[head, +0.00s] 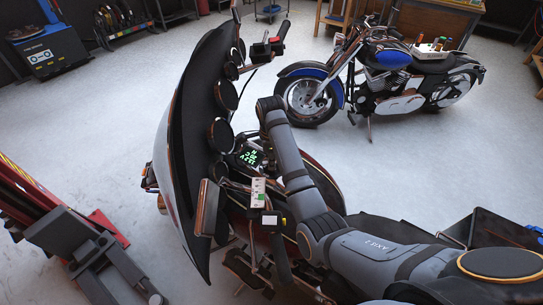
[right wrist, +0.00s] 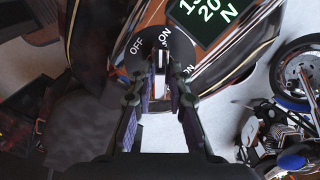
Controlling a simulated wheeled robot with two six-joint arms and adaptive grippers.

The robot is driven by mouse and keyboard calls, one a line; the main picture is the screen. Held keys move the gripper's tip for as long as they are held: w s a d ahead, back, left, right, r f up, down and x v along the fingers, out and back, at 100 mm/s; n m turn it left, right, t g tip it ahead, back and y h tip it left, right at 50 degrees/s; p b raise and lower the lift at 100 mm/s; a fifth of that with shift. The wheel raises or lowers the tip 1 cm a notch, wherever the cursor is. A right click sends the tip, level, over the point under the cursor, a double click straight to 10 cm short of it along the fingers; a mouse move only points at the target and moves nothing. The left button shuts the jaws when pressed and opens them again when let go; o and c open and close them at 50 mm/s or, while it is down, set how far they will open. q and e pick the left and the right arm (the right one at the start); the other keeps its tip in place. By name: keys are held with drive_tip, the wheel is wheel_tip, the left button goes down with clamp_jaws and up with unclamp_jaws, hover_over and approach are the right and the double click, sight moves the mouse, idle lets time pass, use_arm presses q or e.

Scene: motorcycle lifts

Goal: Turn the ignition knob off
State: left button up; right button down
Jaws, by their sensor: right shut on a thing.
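The ignition knob (right wrist: 160,82) is between the fingertips of my right gripper (right wrist: 161,88) in the right wrist view. It sits on a dark round plate (right wrist: 181,50) with white OFF and ON lettering. A white strip on the knob runs upward toward the ON lettering, with OFF to its left. My right gripper is shut on the knob, and its fingers hide part of it. In the head view my right arm reaches over the near motorcycle (head: 180,150) to its dashboard, where the knob cannot be made out. My left gripper is not in view.
A lit display (right wrist: 210,15) with green-white text is just beyond the knob. Handlebar controls (head: 258,190) and round gauges (head: 220,133) surround the dashboard. A blue motorcycle (head: 390,80) stands behind, and a red lift (head: 60,220) is at left. Open floor lies between.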

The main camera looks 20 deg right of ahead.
drive_tip(key=n+p, duration=0.4)
drive_tip(key=p, duration=0.1)
drive_tip(key=n+p, duration=0.2)
drive_tip(key=p, duration=0.1)
drive_tip(key=shift+r+g, duration=0.3)
drive_tip(key=n+p, duration=0.2)
drive_tip(key=shift+f+n, duration=0.15)
drive_tip(key=shift+n, duration=0.25)
drive_tip(key=shift+n+p, duration=0.45)
drive_tip(key=shift+n, duration=0.15)
drive_tip(key=shift+f+n, duration=0.15)
drive_tip(key=shift+n, duration=0.15)
drive_tip(key=c, duration=1.3)
unclamp_jaws()
drive_tip(key=r, duration=1.2)
drive_tip(key=shift+s+a, duration=0.15)
drive_tip(key=shift+a, duration=0.1)
